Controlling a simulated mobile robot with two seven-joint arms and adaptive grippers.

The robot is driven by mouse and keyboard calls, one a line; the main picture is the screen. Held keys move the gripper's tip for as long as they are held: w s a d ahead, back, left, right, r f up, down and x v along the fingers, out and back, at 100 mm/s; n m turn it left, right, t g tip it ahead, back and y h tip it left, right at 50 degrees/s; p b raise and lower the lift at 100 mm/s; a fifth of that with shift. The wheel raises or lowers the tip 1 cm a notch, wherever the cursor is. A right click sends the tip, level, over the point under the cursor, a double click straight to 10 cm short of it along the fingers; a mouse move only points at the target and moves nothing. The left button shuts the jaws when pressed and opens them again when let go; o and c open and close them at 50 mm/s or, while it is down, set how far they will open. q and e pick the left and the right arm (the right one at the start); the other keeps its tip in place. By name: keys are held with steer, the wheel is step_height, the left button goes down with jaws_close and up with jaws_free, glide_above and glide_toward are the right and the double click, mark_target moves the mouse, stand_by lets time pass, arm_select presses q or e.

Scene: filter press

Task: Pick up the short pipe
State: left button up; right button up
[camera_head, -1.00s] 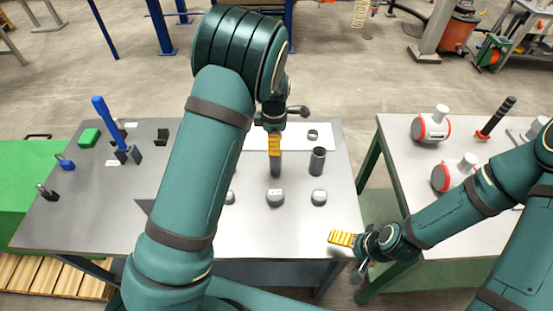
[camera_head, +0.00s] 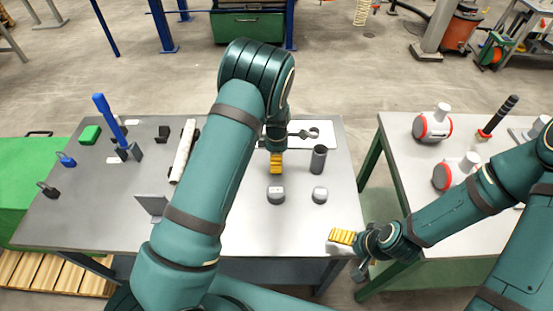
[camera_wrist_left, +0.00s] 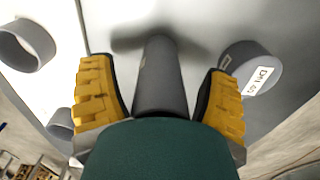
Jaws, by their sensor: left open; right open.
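A grey pipe (camera_wrist_left: 160,75) stands between the two yellow-padded fingers of my left gripper (camera_wrist_left: 160,95) in the left wrist view, with a gap on either side. The fingers are open. In the head view my left gripper (camera_head: 276,163) is low over the middle table and hides this pipe. Another dark grey pipe (camera_head: 318,160) stands upright just to its right. My right gripper (camera_head: 342,237) is open and empty beyond the table's front right edge; its finger gap is hard to see.
Two grey fittings (camera_head: 276,195) (camera_head: 320,195) stand in front of my left gripper. A labelled grey fitting (camera_wrist_left: 250,75) is close beside its finger in the left wrist view. A white roll (camera_head: 183,150) lies left of the arm. The table's front right (camera_head: 285,235) is clear.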

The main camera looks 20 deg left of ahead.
arm_select(q)
steer(key=c, duration=1.3)
